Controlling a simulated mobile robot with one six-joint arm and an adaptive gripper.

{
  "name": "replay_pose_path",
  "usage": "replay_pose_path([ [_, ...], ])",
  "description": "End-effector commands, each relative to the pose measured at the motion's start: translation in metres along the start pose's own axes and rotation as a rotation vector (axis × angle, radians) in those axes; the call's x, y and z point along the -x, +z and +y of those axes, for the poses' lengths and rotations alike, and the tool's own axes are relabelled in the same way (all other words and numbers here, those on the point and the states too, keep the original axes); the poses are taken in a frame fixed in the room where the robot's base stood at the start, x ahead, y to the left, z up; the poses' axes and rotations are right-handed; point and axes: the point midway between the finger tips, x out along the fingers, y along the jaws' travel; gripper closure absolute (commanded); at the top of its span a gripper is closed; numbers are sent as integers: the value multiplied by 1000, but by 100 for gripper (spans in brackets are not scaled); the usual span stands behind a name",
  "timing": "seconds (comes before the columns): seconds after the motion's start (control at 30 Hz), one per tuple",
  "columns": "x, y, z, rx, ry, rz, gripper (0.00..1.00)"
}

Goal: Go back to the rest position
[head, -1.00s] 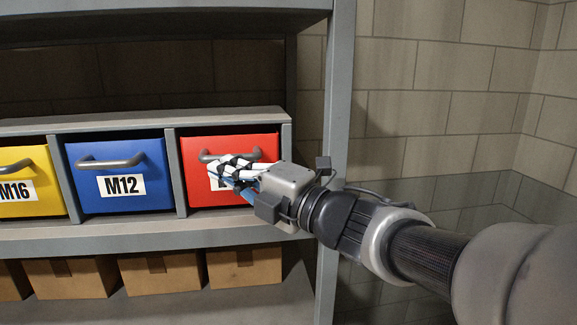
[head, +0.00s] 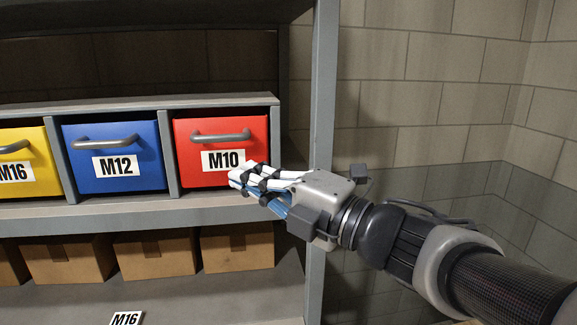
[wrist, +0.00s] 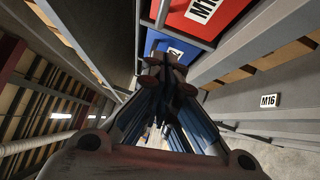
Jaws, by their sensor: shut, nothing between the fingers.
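My gripper (head: 240,178) is shut and empty in the head view, in front of the lower right corner of the red M10 drawer (head: 255,140). It looks apart from the drawer's handle (head: 219,136). In the wrist view the fingers (wrist: 165,75) point toward the blue drawer (wrist: 178,48), with the red drawer (wrist: 190,18) above it. The red drawer, the blue M12 drawer (head: 150,172) and the yellow M16 drawer (head: 40,170) all sit in the grey rack and look closed. My arm reaches in from the lower right.
A grey shelf upright (head: 323,120) stands behind my gripper. Cardboard boxes (head: 155,257) sit on the shelf below. An M16 label (head: 126,318) shows at the bottom of the head view.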

Motion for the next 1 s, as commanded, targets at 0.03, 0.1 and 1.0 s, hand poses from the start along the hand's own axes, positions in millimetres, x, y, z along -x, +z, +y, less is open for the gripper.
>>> replay_pose_path([
  [0.03, 8, 1, 1, 3, 1, -3, 100],
  [0.1, 15, 0, 1, 4, 2, -1, 100],
  [1.0, 301, 10, -223, -1464, -145, -1575, 100],
])
